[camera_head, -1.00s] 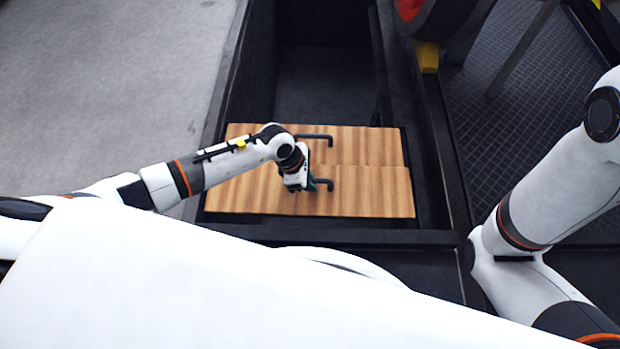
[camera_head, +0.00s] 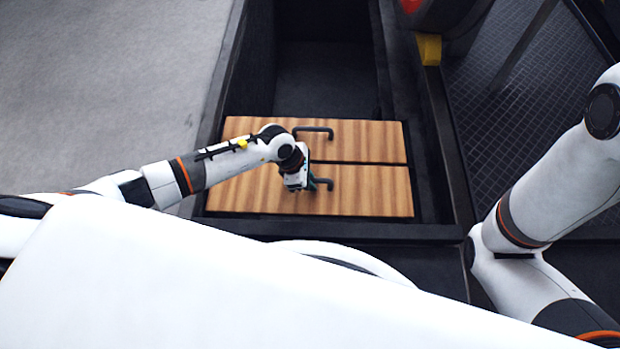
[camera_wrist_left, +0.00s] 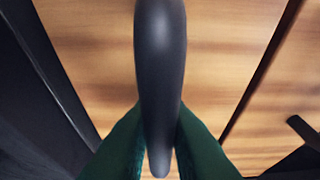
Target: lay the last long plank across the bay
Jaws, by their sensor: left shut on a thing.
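Two long striped wooden planks lie side by side across the dark bay, each with a black handle. The far plank (camera_head: 365,140) has its handle (camera_head: 316,130) free. My left gripper (camera_head: 309,187) is over the near plank (camera_head: 365,192) and shut on its handle (camera_head: 328,183). In the left wrist view the handle (camera_wrist_left: 160,70) runs between the green fingers (camera_wrist_left: 159,160), with the near plank (camera_wrist_left: 95,60) below it. A thin dark gap separates the two planks. Both look flat. My right gripper is outside the view.
The bay's far part (camera_head: 325,75) is open and dark. Its dark left wall (camera_head: 232,75) and right wall (camera_head: 437,140) flank the planks. A yellow block (camera_head: 429,48) sits beyond on the right, near dark ribbed flooring (camera_head: 510,95). Grey ground lies at left.

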